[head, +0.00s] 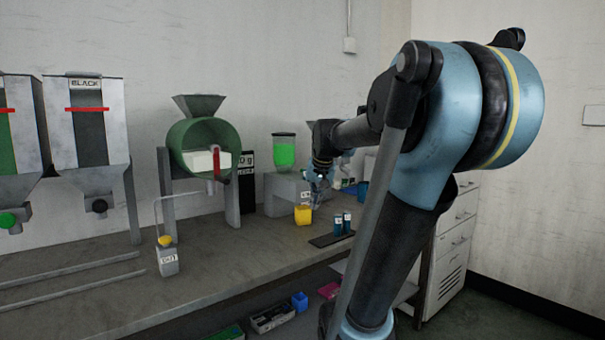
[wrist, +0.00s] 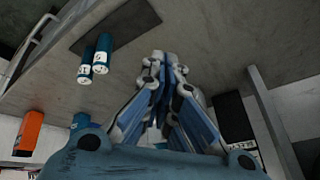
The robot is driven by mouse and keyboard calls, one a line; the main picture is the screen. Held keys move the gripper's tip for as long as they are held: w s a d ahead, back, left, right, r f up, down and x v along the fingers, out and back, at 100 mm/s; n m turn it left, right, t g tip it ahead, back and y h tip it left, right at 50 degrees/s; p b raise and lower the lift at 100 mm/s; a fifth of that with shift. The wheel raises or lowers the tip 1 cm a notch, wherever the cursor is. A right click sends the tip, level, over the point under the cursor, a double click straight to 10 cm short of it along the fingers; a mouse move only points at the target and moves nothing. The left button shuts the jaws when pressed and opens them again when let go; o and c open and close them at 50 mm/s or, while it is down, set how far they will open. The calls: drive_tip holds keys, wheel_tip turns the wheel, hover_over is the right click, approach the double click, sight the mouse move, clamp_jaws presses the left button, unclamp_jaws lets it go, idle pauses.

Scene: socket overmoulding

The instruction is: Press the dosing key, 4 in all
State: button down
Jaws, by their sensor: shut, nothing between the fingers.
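A grey dosing unit (head: 284,190) with a green-filled clear hopper (head: 284,152) stands at the back of the bench in the head view. A small label is on its front, and a yellow cup (head: 303,215) sits in front of it. I cannot make out the dosing key itself; it is too small or hidden. My gripper (head: 316,204) is just right of the unit, pointing down above the bench. In the wrist view my gripper (wrist: 165,58) is shut and empty, with its blue-grey fingers together. I cannot tell whether it touches anything.
A green drum mixer (head: 192,140) and a yellow-topped box (head: 168,262) are further left. The front middle of the bench is clear.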

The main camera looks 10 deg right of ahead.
drive_tip(key=w+r+m+t, duration=0.1)
drive_tip(key=w+r, duration=0.5)
drive_tip(key=w, duration=0.5)
drive_tip(key=w+d+r+m+t, duration=0.1)
drive_tip(key=w+r, duration=0.4)
drive_tip(key=w, duration=0.5)
drive_tip(key=w+r+m+t, duration=0.1)
drive_tip(key=w+r+m, duration=0.1)
drive_tip(key=w+r, duration=0.4)
drive_tip(key=w, duration=0.5)
drive_tip(key=shift+w+d+r+m+t, duration=0.25)
drive_tip(key=shift+w+r+m+t, duration=0.05)
drive_tip(key=shift+r+t, duration=0.1)
drive_tip(key=shift+f, duration=0.2)
drive_tip(key=shift+f, duration=4.3)
drive_tip(key=shift+s+f, duration=0.1)
drive_tip(key=shift+f, duration=0.8)
drive_tip(key=shift+r, duration=1)
drive_tip(key=shift+r, duration=2.5)
